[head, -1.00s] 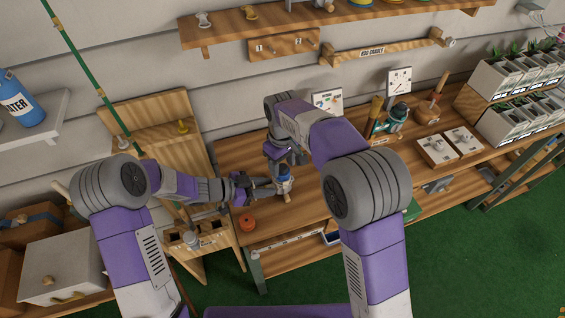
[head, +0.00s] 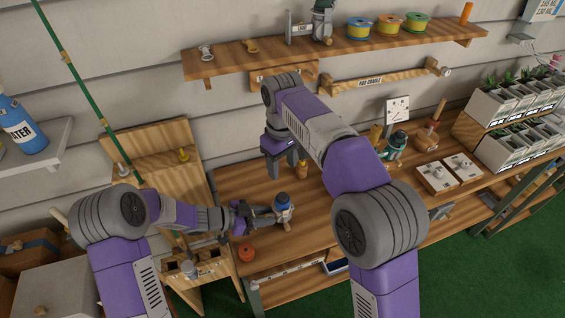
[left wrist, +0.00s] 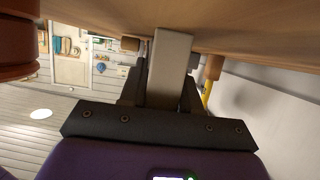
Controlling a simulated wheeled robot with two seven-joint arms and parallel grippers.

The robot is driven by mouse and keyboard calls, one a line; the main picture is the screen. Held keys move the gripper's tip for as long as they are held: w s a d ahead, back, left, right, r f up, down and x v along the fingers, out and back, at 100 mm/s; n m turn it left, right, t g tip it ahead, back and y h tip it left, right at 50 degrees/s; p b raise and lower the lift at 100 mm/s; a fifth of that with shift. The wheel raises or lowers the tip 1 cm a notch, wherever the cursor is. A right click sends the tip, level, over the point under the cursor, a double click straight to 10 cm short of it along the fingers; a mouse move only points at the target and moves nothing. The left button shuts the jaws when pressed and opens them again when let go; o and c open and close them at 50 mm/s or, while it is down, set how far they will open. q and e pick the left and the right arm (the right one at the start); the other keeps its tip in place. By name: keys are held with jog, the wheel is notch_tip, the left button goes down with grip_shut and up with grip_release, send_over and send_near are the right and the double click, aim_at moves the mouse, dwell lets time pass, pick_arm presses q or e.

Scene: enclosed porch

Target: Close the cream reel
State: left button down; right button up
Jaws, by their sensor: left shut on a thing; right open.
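In the left wrist view a pale grey block (left wrist: 168,65) shows between the dark fingers, close to the wood; I cannot tell which part of the reel this is. My right gripper (head: 284,168) is open and empty, apart from the reel and behind it over the bench.
A wooden knob-like piece (head: 302,169) stands beside my right gripper. The bench (head: 325,235) is clear right of the cream reel.

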pick_arm(q)
jog(key=shift+c, duration=0.4)
grip_release()
dwell(0.4)
jog(key=shift+s+a+r+p, duration=0.25)
jog(key=shift+a+r+p, duration=0.45)
jog(key=shift+p, duration=0.2)
jog(key=shift+s+a+r+p, duration=0.2)
jog(key=shift+a+r+p, duration=0.5)
jog(key=shift+p, duration=0.2)
jog(key=shift+s+a+r+p, duration=0.25)
jog(key=shift+a+r+p, duration=0.35)
jog(key=shift+a+p, duration=0.25)
jog(key=v, duration=0.7)
jog(key=shift+a+p, duration=0.25)
jog(key=shift+p, duration=0.05)
